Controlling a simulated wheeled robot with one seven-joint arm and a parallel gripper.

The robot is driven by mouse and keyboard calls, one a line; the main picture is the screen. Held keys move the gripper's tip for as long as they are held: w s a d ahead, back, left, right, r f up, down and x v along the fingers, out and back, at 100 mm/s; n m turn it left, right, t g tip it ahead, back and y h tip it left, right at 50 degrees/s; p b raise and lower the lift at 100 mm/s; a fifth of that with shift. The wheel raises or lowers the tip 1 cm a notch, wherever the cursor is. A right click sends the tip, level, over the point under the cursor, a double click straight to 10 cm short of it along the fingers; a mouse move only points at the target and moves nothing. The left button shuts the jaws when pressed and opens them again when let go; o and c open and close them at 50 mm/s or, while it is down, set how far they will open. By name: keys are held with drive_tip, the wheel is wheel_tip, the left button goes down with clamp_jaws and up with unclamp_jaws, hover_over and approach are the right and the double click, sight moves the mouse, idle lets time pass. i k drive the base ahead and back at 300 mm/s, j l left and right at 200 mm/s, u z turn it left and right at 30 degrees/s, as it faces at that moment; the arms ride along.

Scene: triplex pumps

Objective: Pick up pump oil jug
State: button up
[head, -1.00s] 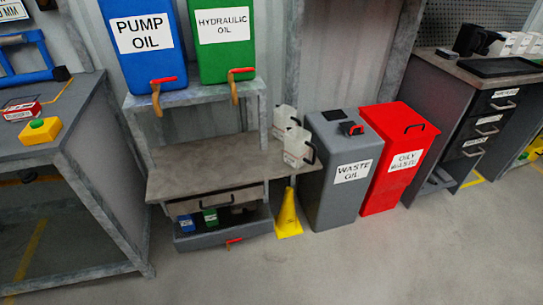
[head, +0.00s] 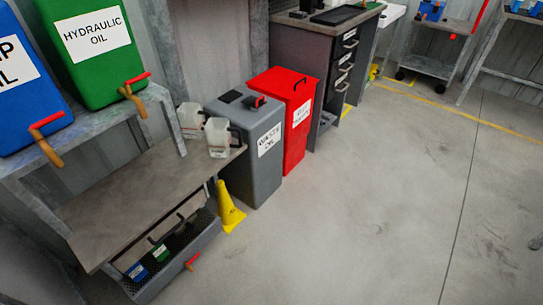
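Two whitish jugs stand on the right end of the workbench (head: 130,185): a rear jug (head: 191,119) and a front jug (head: 219,138) with a dark handle. Their labels are too small to read, so I cannot tell which is the pump oil jug. A blue tank (head: 30,118), its label cut off to "P" and "IL", stands on the raised shelf at the far left, with a red-handled tap. My gripper is not in view.
A green hydraulic oil tank (head: 88,78) stands beside the blue one. A grey waste oil bin (head: 262,168), a red bin (head: 293,145) and a yellow cone (head: 228,207) stand right of the bench.

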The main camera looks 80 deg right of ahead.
sight(226, 140)
drive_tip(key=z, duration=2.25)
drive_tip(key=l+u, duration=0.1)
drive_tip(key=u, duration=0.3)
drive_tip(key=l+u, duration=0.15)
drive_tip(key=u, duration=0.3)
drive_tip(key=l+u, duration=0.1)
drive_tip(key=u, duration=0.3)
drive_tip(key=l+u, duration=0.1)
drive_tip(key=u, duration=0.75)
drive_tip(key=k+l+u, duration=0.1)
drive_tip(key=k+l, duration=0.45)
